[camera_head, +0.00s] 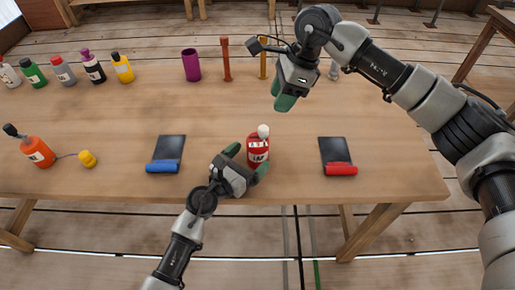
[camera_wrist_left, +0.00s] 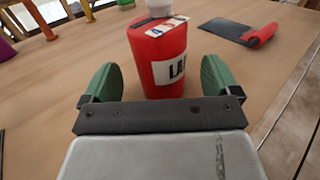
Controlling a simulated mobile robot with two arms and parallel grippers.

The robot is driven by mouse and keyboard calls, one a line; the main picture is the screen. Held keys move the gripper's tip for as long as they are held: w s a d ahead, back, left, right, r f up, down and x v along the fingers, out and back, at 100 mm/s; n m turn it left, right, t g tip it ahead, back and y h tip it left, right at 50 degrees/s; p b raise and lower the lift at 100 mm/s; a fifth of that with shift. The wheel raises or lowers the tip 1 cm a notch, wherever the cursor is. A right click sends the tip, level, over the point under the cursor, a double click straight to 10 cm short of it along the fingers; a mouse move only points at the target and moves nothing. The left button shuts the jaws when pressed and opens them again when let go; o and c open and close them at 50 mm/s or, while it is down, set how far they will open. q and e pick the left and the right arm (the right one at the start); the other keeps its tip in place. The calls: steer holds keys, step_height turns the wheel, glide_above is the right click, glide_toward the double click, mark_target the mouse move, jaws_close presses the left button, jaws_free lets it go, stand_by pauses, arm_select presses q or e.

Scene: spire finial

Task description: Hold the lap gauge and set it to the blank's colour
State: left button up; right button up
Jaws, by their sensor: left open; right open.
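The red gauge (camera_head: 257,148), a cylinder with a white knob on top, stands upright near the table's front edge. In the left wrist view, the gauge (camera_wrist_left: 160,58) shows a white label with the letters "LA" and a small coloured strip on its top. My left gripper (camera_head: 247,160) is open, with one green finger on each side of the gauge; a gap shows beside each finger. My right gripper (camera_head: 281,95) is open and empty above the table behind the gauge. I cannot tell which thing is the blank.
A dark pad with a blue roll (camera_head: 163,167) lies left of the gauge, one with a red roll (camera_head: 340,169) right. Several bottles, a purple cup (camera_head: 191,65) and posts (camera_head: 226,60) stand behind.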

mark_target(251, 157)
arm_select(q)
steer(key=x, duration=0.2)
steer(key=shift+w+d, duration=0.2)
steer(key=shift+w, duration=0.1)
steer(key=shift+w+d, duration=0.4)
steer(key=shift+c, duration=0.3)
